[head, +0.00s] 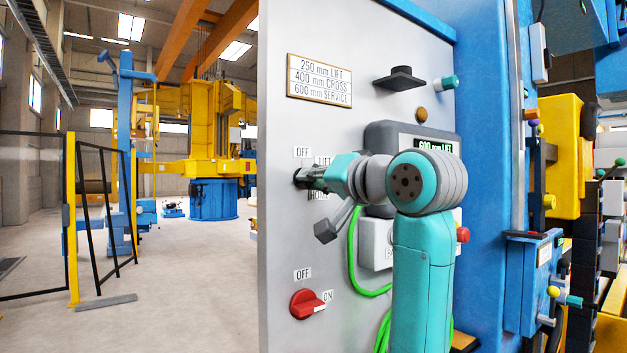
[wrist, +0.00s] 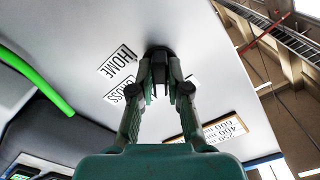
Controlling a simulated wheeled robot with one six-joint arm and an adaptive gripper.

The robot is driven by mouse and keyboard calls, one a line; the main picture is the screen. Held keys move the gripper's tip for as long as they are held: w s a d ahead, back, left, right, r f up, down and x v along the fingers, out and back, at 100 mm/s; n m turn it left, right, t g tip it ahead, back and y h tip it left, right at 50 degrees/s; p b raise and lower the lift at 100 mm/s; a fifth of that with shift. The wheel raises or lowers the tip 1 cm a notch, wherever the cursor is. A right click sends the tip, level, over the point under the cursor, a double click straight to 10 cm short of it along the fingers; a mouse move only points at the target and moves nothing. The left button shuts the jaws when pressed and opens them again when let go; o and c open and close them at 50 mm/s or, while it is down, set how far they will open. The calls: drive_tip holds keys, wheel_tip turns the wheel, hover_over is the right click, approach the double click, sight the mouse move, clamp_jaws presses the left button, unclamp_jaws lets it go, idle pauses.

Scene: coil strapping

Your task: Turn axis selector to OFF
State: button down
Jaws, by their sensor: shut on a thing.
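The axis selector is a black knob on the grey panel; in the wrist view it (wrist: 159,54) is between my fingertips. My gripper (head: 308,178) is shut on it in the head view, where the fingers hide most of the knob. An OFF label (head: 302,152) is above the knob, a LIFT label (head: 323,161) to its upper right and a HOME label (head: 318,195) below. The wrist view shows HOME (wrist: 116,62) and CROSS (wrist: 116,96) beside the knob. I cannot tell which label the knob points to.
A red rotary switch (head: 306,304) with its own OFF and ON labels is lower on the panel. A display (head: 436,145) reads 600 mm LIFT. A green cable (head: 357,270) hangs behind my arm. A dark handle (head: 400,78) juts out above. Open floor is to the left.

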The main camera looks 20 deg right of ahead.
drive_tip(key=shift+n, duration=4)
drive_tip(key=c, duration=1.1)
unclamp_jaws()
drive_tip(key=shift+c, duration=0.2)
drive_tip(key=v, duration=1.2)
drive_tip(key=shift+d, duration=0.1)
